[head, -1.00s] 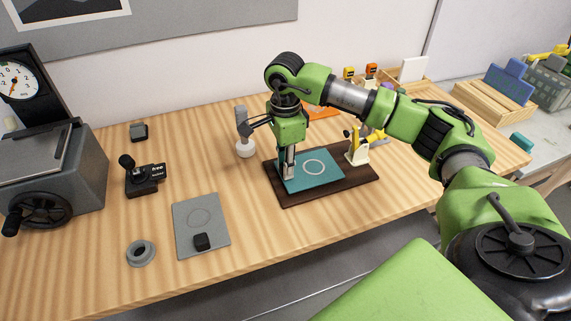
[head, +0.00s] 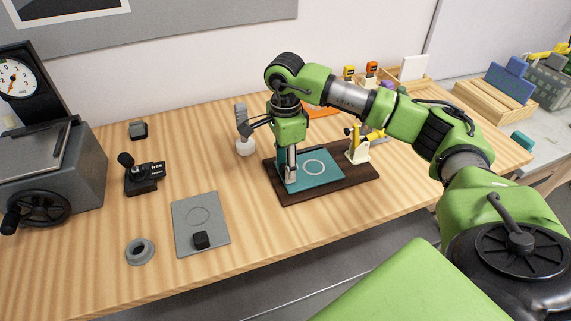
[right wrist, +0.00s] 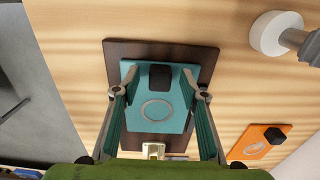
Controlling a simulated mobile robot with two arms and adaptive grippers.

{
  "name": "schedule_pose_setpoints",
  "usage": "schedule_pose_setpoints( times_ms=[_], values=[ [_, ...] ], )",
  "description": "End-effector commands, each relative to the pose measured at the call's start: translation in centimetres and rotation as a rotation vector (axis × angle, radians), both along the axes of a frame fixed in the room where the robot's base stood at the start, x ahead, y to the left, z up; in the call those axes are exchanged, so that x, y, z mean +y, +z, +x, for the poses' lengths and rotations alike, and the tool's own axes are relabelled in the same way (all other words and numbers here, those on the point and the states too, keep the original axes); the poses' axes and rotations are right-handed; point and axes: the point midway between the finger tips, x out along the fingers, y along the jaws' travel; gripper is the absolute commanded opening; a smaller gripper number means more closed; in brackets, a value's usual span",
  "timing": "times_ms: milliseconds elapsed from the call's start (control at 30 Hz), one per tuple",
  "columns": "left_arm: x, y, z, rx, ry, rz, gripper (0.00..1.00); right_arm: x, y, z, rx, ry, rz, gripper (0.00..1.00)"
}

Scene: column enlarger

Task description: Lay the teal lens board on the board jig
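The teal lens board (head: 335,176) lies flat on the dark brown board jig (head: 350,188), with a pale ring on its face. In the right wrist view the teal lens board (right wrist: 144,128) has a black block on it, and the board jig (right wrist: 206,72) shows around it. My right gripper (head: 290,180) points down over the board's left part. In the right wrist view my right gripper (right wrist: 160,95) is open, its fingers apart on either side of the board and clear of the black block. My left gripper is out of view.
A cream clamp (head: 358,150) stands at the jig's right end. A grey tool on a white base (head: 245,147) stands just left of the jig. A grey plate (head: 203,217), a grey ring (head: 139,251) and a joystick box (head: 144,184) lie further left. Wood in front is clear.

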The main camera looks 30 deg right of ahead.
Motion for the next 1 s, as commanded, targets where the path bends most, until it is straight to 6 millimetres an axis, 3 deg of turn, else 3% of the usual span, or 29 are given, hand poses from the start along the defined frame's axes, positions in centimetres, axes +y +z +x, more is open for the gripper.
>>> schedule_pose_setpoints(
  times_ms=[367,1000],
  values=[
    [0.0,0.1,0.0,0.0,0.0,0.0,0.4,0.0,0.1,0.0,0.0,0.0,0.0,0.4],
    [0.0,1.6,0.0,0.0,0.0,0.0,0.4,0.0,2.6,0.0,-0.001,0.0,0.001,0.4]
  ],
)
